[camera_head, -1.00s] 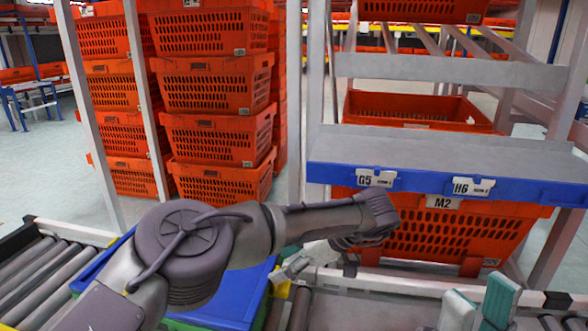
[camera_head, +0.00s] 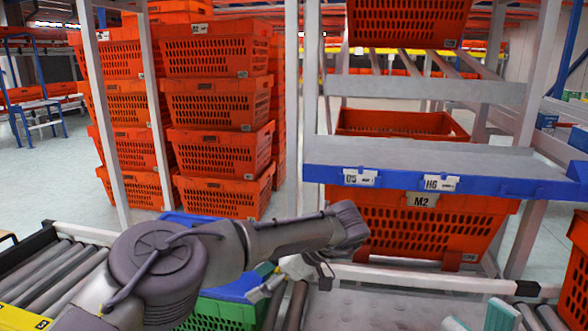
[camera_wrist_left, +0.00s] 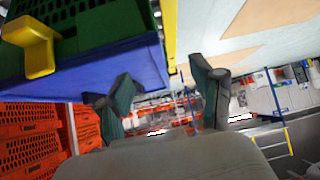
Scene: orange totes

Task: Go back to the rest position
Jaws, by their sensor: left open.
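My left arm comes in from the left, bent at a round joint. My left gripper (camera_head: 266,283) is small and partly hidden at the end of the arm, above the blue and green crates near the rollers. In the left wrist view its two teal-padded fingers (camera_wrist_left: 163,95) stand wide apart with nothing between them. Two teal finger pads of my right gripper (camera_head: 480,319) show at the bottom right edge, apart with a visible gap. The rest of that gripper is cut off.
Stacked orange totes (camera_head: 215,105) stand at the back left. A rack with a blue-edged shelf (camera_head: 400,178) has an orange tote marked M2 (camera_head: 420,232) below it. Roller conveyor (camera_head: 55,275) lies left. A green crate (camera_head: 215,313) is under my left arm. Another orange tote (camera_head: 575,272) is at the right edge.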

